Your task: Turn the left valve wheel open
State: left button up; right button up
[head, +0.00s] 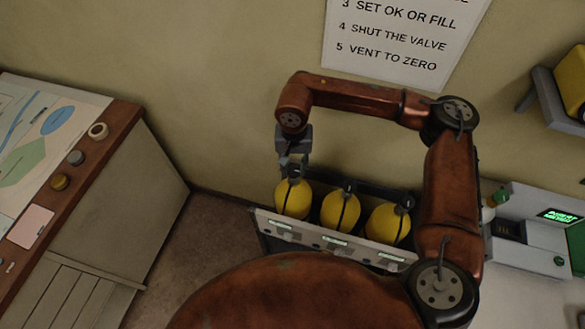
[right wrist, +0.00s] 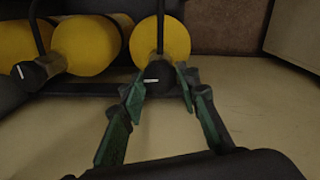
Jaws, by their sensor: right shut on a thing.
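Three yellow cylinders stand side by side in a rack against the wall. The left cylinder (head: 293,200) has a dark valve wheel on top, mostly hidden by my gripper in the head view. My right gripper (head: 291,171) reaches down onto it from above. In the right wrist view, the gripper's green-padded fingers (right wrist: 160,84) are shut on the sides of the black valve wheel (right wrist: 157,75), which carries a short white mark. The left cylinder's yellow body (right wrist: 160,40) shows behind it. My left gripper is not in view.
The middle cylinder (head: 340,211) and right cylinder (head: 387,225) stand close beside, with their own dark valve wheels. The rack's pale front panel (head: 309,241) carries small labels.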

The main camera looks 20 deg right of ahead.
aim_at(294, 169)
jog(key=shift+w+r+n+b, duration=0.2)
jog(key=shift+n+b, duration=0.1)
jog(key=shift+n, duration=0.2)
jog(key=o, duration=1.2)
jog(key=shift+f, duration=0.1)
jog(key=shift+c, duration=0.2)
jog(key=shift+s, duration=0.1)
notch_tip(294, 169, up, 12)
